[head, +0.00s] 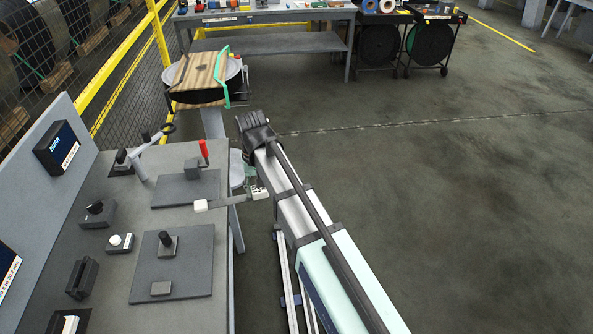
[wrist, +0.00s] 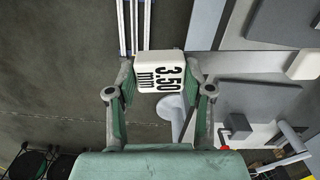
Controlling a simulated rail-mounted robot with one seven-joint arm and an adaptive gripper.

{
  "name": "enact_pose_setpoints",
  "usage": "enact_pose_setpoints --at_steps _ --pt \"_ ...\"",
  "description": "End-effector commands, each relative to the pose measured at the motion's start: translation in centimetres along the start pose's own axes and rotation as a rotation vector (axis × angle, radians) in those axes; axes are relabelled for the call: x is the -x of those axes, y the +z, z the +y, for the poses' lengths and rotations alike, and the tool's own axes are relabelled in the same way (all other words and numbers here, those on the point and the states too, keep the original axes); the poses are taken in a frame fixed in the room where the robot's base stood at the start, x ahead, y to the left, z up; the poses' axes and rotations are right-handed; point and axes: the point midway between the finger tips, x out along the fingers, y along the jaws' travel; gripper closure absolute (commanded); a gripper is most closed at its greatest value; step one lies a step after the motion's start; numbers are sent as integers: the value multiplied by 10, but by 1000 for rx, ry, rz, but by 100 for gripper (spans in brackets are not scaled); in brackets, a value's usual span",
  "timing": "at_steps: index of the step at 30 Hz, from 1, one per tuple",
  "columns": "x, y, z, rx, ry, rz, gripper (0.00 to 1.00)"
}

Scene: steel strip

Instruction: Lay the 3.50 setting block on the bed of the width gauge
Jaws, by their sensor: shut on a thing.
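The 3.50 setting block (wrist: 160,74) is white, with "3.50 mm" in black facing the wrist camera. My gripper (wrist: 158,92) is shut on it, one finger on each side. A second plate (head: 148,288) carries a post and small block. I cannot tell which fixture is the width gauge.
The bench (head: 110,200) also carries several small control boxes and a grey angled arm (head: 150,152). A grey upright panel (head: 50,185) stands along its left side. A round stand with a wooden top (head: 200,72) is beyond the bench. Floor at right is clear.

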Motion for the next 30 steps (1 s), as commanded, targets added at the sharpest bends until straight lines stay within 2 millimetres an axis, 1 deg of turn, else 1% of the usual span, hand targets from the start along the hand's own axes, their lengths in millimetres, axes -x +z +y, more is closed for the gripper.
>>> enact_pose_setpoints --at_steps 1,6,8,9,12,15,18,21,24,30 --pt "-1 10 -24 19 0 0 87" --pt "-6 41 -90 48 2 0 87" --pt "-8 54 -112 52 3 0 87" --pt "-10 63 -126 53 3 0 87" --pt "-13 86 -159 46 3 2 87" --pt "-16 107 -185 24 3 4 87" --pt "-19 125 -205 -14 1 8 87" --pt "-21 138 -218 -63 -1 11 87" --pt "-22 145 -224 -101 -3 13 87" --pt "-23 147 -227 -123 -4 14 87"
